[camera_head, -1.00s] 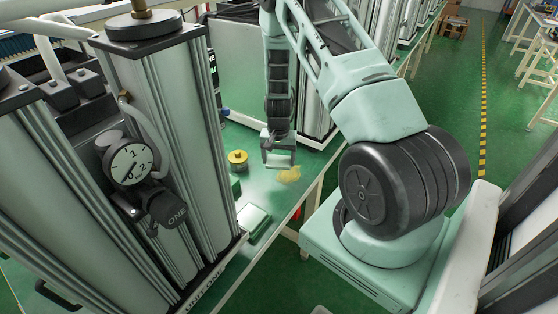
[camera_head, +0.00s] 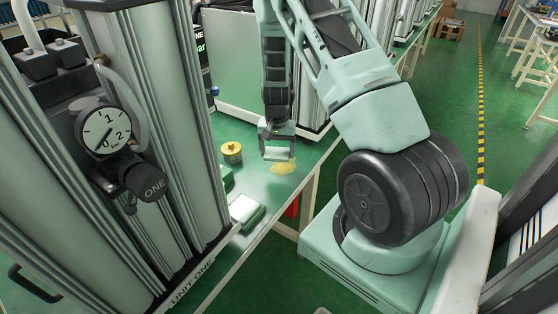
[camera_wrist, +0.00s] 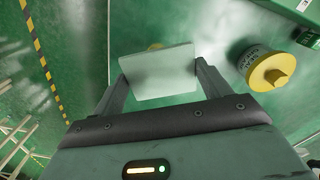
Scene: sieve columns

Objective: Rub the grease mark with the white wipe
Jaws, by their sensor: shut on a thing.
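My gripper (camera_head: 277,154) is shut on the white wipe (camera_wrist: 158,73), a pale flat block held between the two fingers in the wrist view. The wipe also shows under the gripper in the head view (camera_head: 276,154). The grease mark (camera_head: 284,166) is a yellow smear on the green bench top, just to the right of and below the wipe. In the wrist view only a small yellow bit of the mark (camera_wrist: 155,46) shows past the wipe's far edge; the wipe hides the rest. I cannot tell whether the wipe touches the bench.
A yellow-topped round container (camera_head: 232,152) stands left of my gripper and also shows in the wrist view (camera_wrist: 268,70). The bench's right edge (camera_head: 300,190) is close to the mark.

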